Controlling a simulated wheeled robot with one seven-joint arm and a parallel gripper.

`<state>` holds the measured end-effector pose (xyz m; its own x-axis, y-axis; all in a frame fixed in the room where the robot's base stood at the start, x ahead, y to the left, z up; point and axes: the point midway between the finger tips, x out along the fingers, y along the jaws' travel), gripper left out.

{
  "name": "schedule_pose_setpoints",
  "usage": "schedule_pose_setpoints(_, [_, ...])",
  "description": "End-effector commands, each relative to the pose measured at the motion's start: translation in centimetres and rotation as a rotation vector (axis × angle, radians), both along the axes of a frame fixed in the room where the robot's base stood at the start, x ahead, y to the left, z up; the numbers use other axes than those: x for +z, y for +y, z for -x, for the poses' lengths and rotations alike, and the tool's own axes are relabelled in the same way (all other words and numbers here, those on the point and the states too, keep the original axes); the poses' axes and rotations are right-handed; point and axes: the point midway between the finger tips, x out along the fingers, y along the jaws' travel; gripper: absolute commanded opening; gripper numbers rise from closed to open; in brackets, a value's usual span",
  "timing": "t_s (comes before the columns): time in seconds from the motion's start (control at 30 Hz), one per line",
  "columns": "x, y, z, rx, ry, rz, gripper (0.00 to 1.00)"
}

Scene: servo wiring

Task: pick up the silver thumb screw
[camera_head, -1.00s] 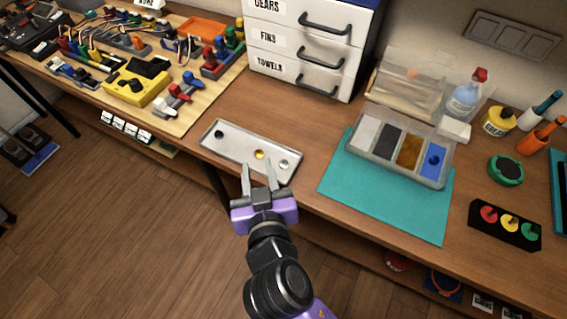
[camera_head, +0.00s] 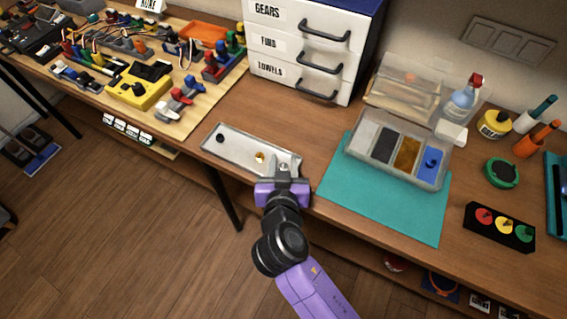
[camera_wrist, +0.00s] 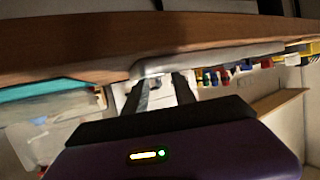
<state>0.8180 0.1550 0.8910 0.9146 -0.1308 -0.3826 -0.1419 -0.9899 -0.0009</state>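A shallow metal tray (camera_head: 236,150) lies near the front edge of the bench in the head view. A black screw (camera_head: 220,139) sits at its left end and a brass one (camera_head: 260,157) right of the middle. The silver thumb screw (camera_head: 284,166) is at the right end, mostly hidden by my gripper (camera_head: 285,160). My gripper is over this end of the tray. In the wrist view its two fingers (camera_wrist: 160,90) stand apart, close to the tray edge. I cannot make out the screw clearly between them there, and contact is not clear.
A teal mat (camera_head: 395,205) with a divided parts box (camera_head: 445,176) lies right of the tray. A white drawer unit (camera_head: 300,55) stands behind. A wooden board (camera_head: 190,115) with servo parts is at the left. The bench between tray and drawers is clear.

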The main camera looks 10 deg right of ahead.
Motion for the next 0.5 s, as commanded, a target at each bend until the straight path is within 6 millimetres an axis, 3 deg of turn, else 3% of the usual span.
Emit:
schedule_pose_setpoints(0.23, [-0.15,-0.03,-0.18,0.000,0.001,0.000,0.32])
schedule_pose_setpoints(0.4, [-0.15,-0.02,-0.17,0.000,0.001,0.000,0.01])
schedule_pose_setpoints(0.5, [-0.13,-0.01,-0.16,0.000,0.001,0.000,0.00])
